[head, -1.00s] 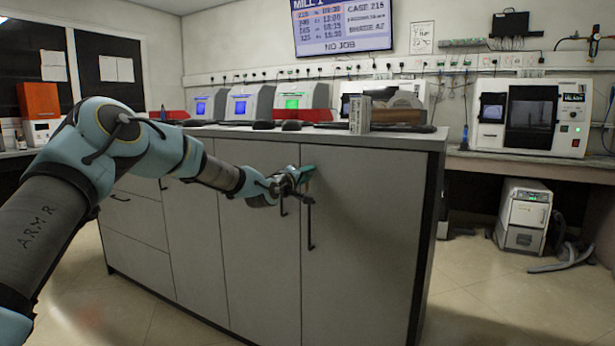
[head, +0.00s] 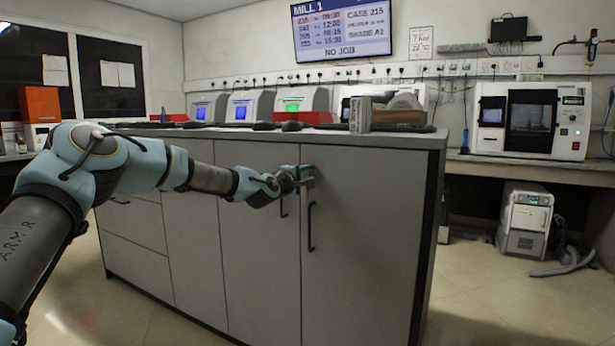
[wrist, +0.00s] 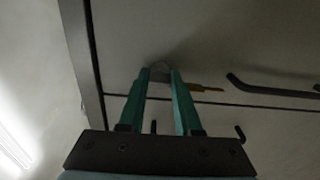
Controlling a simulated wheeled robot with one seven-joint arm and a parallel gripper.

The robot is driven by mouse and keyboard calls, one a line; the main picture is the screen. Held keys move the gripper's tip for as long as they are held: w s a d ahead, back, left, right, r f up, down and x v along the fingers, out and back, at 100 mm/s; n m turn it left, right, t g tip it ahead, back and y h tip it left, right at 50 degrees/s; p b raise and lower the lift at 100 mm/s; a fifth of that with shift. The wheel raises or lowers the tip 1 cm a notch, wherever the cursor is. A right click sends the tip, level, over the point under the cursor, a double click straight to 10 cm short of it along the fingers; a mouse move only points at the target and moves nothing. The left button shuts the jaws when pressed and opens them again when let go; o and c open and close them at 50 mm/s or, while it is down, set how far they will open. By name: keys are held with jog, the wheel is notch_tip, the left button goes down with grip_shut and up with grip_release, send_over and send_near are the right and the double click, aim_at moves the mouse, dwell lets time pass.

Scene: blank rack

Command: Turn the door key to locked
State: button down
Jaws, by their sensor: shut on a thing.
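My gripper (head: 308,176) is at the upper edge of the grey cabinet's front, by the seam between two doors. In the wrist view my gripper (wrist: 160,76) has its two teal fingers close together at the door face, shut on the small grey door key (wrist: 160,74). The key is mostly hidden between the fingertips, so its angle is hard to read. A small brown-orange piece (wrist: 207,89) shows beside the right fingertip; I cannot tell if it joins the key. In the head view the gripper hides the key.
The cabinet door (head: 365,230) has a black bar handle (head: 311,228) just below my gripper; a dark handle (wrist: 270,88) shows in the wrist view. The worktop (head: 400,138) above carries a brown block (head: 398,117) and several machines.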

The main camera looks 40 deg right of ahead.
jog(key=c, duration=0.6)
grip_release()
jog(key=shift+f, duration=0.1)
jog(key=shift+f, duration=0.1)
